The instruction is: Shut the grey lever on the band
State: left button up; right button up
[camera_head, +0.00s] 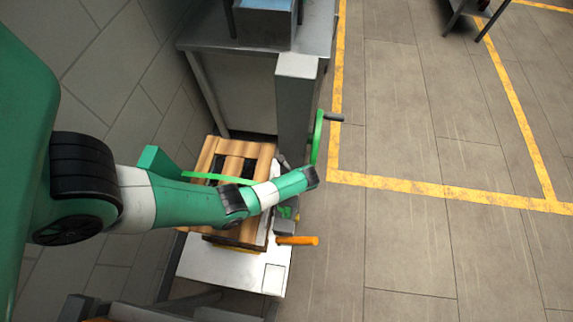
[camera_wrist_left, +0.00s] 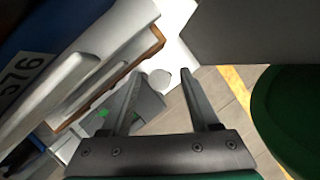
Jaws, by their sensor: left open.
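My left gripper (camera_wrist_left: 160,88) is open in the left wrist view, with its two dark fingers apart and nothing held between them. A grey fitting (camera_wrist_left: 150,106) with small green parts shows beyond and partly behind the left finger. I cannot tell which part of it is the grey lever. In the head view my left arm reaches over a wooden crate (camera_head: 203,162), and I cannot make out its fingers there. A green band (camera_head: 205,176) crosses the crate and passes behind my arm. A small green and grey fitting (camera_head: 288,213) sits at the crate's right side, partly hidden.
An orange handle (camera_head: 297,240) sticks out to the right below the fitting. A green crank (camera_head: 319,137) with a dark grip stands beside a grey post (camera_head: 294,100). The crate rests on a white stand (camera_head: 225,272). Open tiled floor (camera_head: 430,235) lies to the right.

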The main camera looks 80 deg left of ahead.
pick_arm(q)
jog(key=shift+s+a+f, duration=0.1)
jog(key=shift+a+f, duration=0.1)
jog(key=shift+f, duration=0.25)
grip_shut()
dwell(1.1)
